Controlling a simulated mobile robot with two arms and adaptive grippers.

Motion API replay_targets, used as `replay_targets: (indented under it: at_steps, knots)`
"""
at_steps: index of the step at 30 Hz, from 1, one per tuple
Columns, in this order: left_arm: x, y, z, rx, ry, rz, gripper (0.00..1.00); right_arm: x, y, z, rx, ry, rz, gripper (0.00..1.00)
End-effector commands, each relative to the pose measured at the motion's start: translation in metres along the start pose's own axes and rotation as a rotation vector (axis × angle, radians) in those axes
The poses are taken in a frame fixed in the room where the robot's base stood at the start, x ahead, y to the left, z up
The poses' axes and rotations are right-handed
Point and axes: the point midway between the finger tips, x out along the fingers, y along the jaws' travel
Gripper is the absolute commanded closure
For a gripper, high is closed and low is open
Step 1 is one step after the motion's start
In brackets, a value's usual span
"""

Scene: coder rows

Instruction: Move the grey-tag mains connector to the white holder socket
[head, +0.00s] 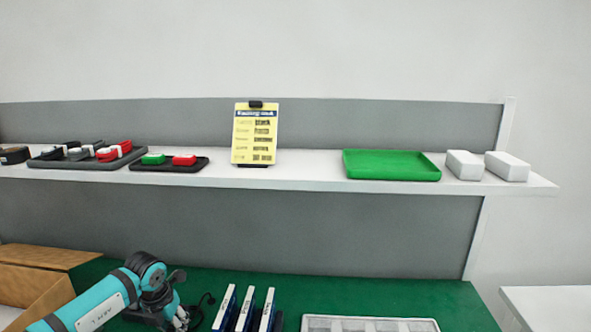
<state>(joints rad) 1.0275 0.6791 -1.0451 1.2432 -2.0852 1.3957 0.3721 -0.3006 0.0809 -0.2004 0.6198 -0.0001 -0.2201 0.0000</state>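No grey-tag mains connector can be made out for certain. A black cable (207,299) curls on the green table surface beside my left arm's end, and what it belongs to is hidden. No white holder socket can be clearly identified. My teal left arm comes in from the lower left. Its dark wrist and gripper (178,317) are low over the table, cut off by the bottom edge, so the fingers and anything in them cannot be made out. My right gripper is out of view.
The shelf holds a dark tray (75,163) of black, grey and red items, a smaller tray (168,167), a yellow card (255,134), a green tray (391,165) and two white blocks (465,165). A cardboard box (40,292), upright white-edged items (245,310) and a pale tray (370,324) are below.

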Motion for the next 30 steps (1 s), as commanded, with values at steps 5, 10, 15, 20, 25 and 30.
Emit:
replay_targets:
  at_steps: [5, 10, 15, 20, 25, 30]
  knots:
    - [-0.0006, 0.0001, 0.0004, 0.0, -0.001, 0.0, 1.0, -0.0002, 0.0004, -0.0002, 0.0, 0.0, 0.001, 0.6]
    - [-0.0004, 0.0, 0.0004, 0.0, -0.001, 0.0, 1.0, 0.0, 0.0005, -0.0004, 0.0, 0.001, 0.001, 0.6]
    - [0.0029, 0.0001, -0.0003, 0.0, -0.001, 0.0, 1.0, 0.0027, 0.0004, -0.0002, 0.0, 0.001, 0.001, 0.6]
    - [0.0047, 0.0001, -0.0006, 0.0, -0.001, 0.0, 1.0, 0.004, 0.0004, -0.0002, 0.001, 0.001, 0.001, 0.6]
    - [0.0043, 0.0002, -0.0005, 0.0, -0.001, 0.0, 1.0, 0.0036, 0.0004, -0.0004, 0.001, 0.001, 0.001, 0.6]
    - [0.0043, 0.0001, -0.0005, 0.0, -0.001, 0.0, 1.0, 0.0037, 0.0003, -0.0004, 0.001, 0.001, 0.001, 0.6]
